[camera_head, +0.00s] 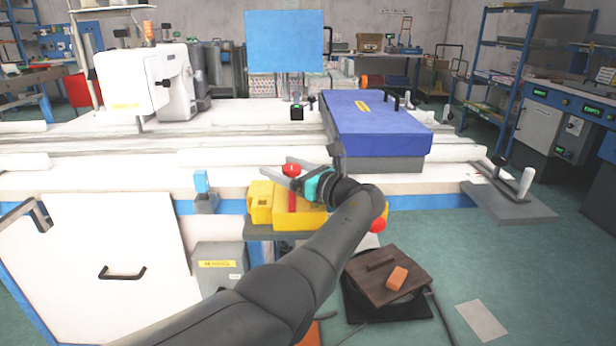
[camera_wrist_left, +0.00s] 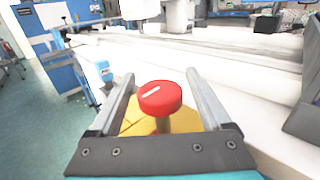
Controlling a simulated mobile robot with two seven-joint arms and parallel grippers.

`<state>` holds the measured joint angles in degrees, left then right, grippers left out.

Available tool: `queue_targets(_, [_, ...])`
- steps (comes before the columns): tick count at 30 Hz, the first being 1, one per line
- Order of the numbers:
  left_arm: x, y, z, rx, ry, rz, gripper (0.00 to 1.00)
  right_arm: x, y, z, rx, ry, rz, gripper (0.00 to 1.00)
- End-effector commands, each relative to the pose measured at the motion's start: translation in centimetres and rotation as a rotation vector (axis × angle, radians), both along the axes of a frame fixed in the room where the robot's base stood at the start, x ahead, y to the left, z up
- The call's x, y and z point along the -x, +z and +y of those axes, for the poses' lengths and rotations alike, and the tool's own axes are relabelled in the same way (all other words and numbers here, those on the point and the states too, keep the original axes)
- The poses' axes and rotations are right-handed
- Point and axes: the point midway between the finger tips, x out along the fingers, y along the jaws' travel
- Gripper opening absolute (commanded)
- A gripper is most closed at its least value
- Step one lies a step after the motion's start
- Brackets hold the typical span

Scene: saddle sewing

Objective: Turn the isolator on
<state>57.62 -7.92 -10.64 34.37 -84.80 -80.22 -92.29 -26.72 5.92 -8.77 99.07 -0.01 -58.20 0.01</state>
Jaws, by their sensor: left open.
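The isolator is a yellow box (camera_head: 261,203) on the front side of the sewing bench, with a red round knob (camera_head: 291,170) above it. In the left wrist view the knob (camera_wrist_left: 160,99) shows a white, slightly slanted line on its top, and its stem rises from the yellow box (camera_wrist_left: 183,121). My left gripper (camera_head: 277,165) is open around the knob. Its fingers (camera_wrist_left: 160,77) lie on either side of the knob, with a visible gap on each side. My wrist and forearm hide part of the yellow box. My right gripper is not in view.
A blue box (camera_head: 375,122) stands on the bench just behind and right of the gripper. A small blue-topped device (camera_head: 203,184) sits at the bench edge to the left. A pedal with an orange block (camera_head: 397,279) lies on the floor below. The white sewing machine (camera_head: 135,80) is farther back left.

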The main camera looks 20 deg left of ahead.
Motion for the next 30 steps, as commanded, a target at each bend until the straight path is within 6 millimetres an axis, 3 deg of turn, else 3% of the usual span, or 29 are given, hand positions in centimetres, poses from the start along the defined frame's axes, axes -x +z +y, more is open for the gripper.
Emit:
queue_targets(11, [1.8, 0.2, -4.4, 0.001, -0.002, -0.001, 0.82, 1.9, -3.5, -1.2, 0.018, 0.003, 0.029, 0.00])
queue_targets(18, [3.5, 0.2, -8.6, 0.001, -0.003, 0.000, 0.82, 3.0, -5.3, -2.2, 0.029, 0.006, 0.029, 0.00])
queue_targets(24, [4.9, 0.1, -11.9, 0.000, -0.001, 0.000, 0.82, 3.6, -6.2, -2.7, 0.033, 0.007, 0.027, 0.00])
queue_targets(30, [5.5, 0.1, -13.4, 0.000, 0.001, -0.001, 0.82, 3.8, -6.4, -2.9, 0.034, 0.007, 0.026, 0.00])
